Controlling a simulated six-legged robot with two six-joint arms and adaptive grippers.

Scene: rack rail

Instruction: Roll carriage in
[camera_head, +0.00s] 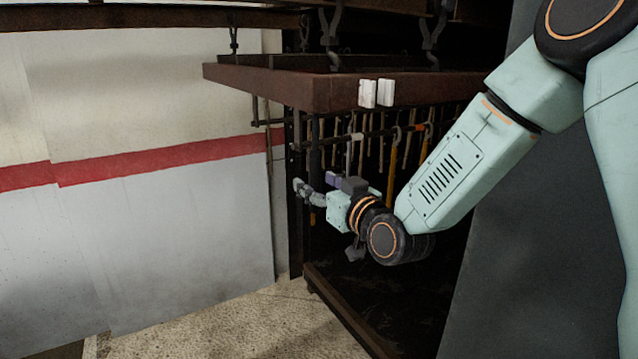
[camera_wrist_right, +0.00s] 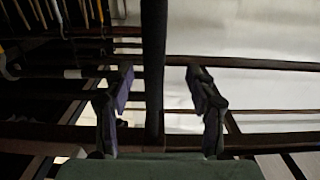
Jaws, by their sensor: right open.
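A brown rack frame (camera_head: 300,88) hangs from dark hooks (camera_head: 331,38) under an overhead beam (camera_head: 150,17). I cannot tell for certain which part is the carriage. Below the frame, a thin rail (camera_head: 375,134) carries hanging tools with wooden and orange handles. My right gripper (camera_head: 316,190) is below the frame's left part, near its dark upright. In the right wrist view, its purple-padded fingers (camera_wrist_right: 160,98) are open, with a dark bar (camera_wrist_right: 153,60) between them in the picture. Contact with the bar cannot be told. My left gripper is not in view.
Two white blocks (camera_head: 377,93) sit on the frame's front edge. A pale wall with a red stripe (camera_head: 130,165) stands at left, and a dark panel (camera_head: 530,200) at right. A low brown beam (camera_head: 345,312) edges the speckled floor (camera_head: 240,325), which is clear.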

